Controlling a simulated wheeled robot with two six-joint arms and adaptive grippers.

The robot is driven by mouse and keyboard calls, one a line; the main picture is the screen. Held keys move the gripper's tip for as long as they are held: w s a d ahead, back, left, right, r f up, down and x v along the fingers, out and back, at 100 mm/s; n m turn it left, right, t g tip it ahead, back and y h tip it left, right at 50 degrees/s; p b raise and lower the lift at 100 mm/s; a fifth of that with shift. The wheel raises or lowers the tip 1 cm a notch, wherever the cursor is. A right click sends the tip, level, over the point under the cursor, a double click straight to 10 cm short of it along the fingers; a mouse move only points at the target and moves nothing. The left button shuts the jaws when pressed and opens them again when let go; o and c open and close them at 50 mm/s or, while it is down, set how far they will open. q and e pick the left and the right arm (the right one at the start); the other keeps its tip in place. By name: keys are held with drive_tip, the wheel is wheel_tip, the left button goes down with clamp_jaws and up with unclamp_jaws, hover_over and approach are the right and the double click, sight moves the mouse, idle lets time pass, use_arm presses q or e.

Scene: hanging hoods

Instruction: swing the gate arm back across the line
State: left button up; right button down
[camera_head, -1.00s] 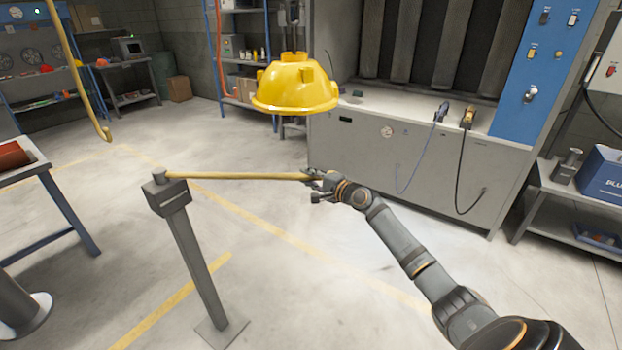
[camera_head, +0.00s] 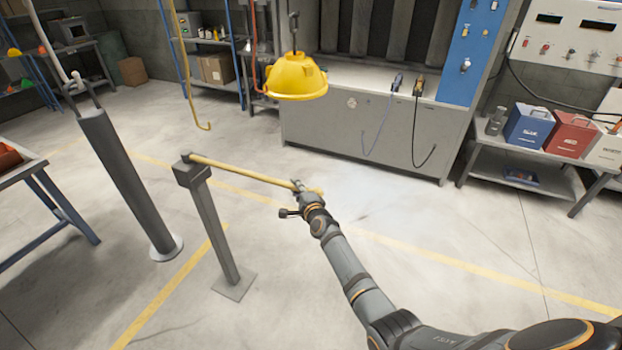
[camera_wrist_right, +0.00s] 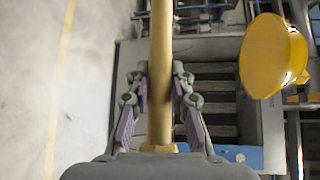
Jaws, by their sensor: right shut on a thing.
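The yellow gate arm (camera_head: 245,172) reaches right from the top of a grey post (camera_head: 212,225) on a square foot plate. My right gripper (camera_head: 302,190) is shut on the gate arm close to its free end. In the right wrist view, the gate arm (camera_wrist_right: 161,70) runs straight between the two fingers of my right gripper (camera_wrist_right: 160,100). A yellow line (camera_head: 165,298) on the floor runs by the post's foot, and another yellow line (camera_head: 430,258) runs across the floor to the right. My left gripper is not in view.
A dark round post (camera_head: 125,180) stands left of the gate post. A grey cabinet (camera_head: 350,130) is behind. Open floor lies to the right.

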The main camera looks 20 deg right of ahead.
drive_tip(key=shift+s+a+r, duration=0.1)
drive_tip(key=shift+a+r, duration=0.05)
drive_tip(key=shift+r, duration=0.1)
drive_tip(key=shift+s+a+f+m+h, duration=0.15)
drive_tip(key=shift+s+a+m+h, duration=0.05)
drive_tip(key=shift+m+h, duration=0.1)
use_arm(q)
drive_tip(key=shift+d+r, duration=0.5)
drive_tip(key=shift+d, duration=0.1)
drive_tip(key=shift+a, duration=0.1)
use_arm(e)
drive_tip(key=c, duration=1.2)
unclamp_jaws()
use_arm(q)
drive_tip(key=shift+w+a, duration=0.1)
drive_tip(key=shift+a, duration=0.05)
use_arm(e)
drive_tip(key=shift+o, duration=0.2)
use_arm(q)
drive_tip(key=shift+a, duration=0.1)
use_arm(e)
drive_tip(key=shift+f, duration=0.1)
